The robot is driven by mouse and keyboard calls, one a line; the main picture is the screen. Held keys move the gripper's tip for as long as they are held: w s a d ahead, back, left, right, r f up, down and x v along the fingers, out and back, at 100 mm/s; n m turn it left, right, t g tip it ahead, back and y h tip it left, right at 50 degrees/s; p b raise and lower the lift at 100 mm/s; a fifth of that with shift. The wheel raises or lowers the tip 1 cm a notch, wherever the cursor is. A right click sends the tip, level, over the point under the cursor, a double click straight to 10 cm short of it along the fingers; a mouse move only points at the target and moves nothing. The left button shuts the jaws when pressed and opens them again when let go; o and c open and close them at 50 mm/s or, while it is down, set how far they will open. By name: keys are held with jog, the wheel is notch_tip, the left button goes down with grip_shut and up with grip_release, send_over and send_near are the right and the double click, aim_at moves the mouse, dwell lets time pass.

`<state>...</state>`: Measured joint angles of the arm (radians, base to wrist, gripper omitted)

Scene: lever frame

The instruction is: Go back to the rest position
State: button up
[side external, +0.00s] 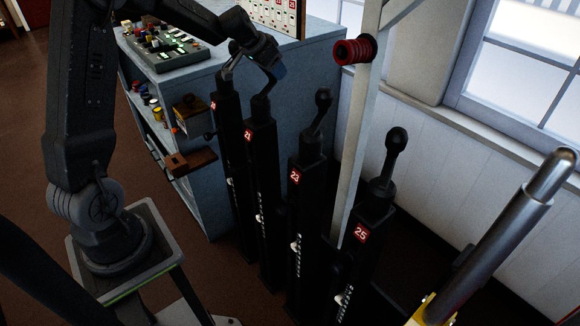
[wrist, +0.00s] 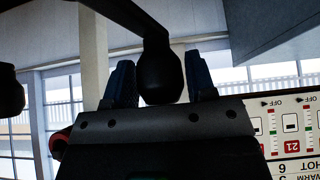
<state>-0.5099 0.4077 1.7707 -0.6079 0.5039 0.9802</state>
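My gripper (side external: 277,67) is at the top of the black lever marked 21 (side external: 261,112), on the left side of the lever row. In the wrist view, the round black lever knob (wrist: 161,78) is between the two blue-grey fingers of my gripper (wrist: 161,84). The fingers flank the knob closely, and I cannot tell whether they press on it. The lever's handle leans toward the gripper. My arm reaches across from the upper left, well away from its base.
Lever 20 (side external: 228,110) stands close on the left. A blue-grey cabinet (side external: 315,75) with a control panel (side external: 165,45) is behind. A steel-handled lever (side external: 500,235) is at far right.

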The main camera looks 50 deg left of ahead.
jog(key=c, duration=0.7)
jog(key=s+d, duration=0.2)
jog(key=d, duration=0.1)
jog(key=s+d, duration=0.2)
jog(key=d, duration=0.2)
jog(key=s+d, duration=0.3)
jog(key=d, duration=0.1)
jog(key=shift+s, duration=0.1)
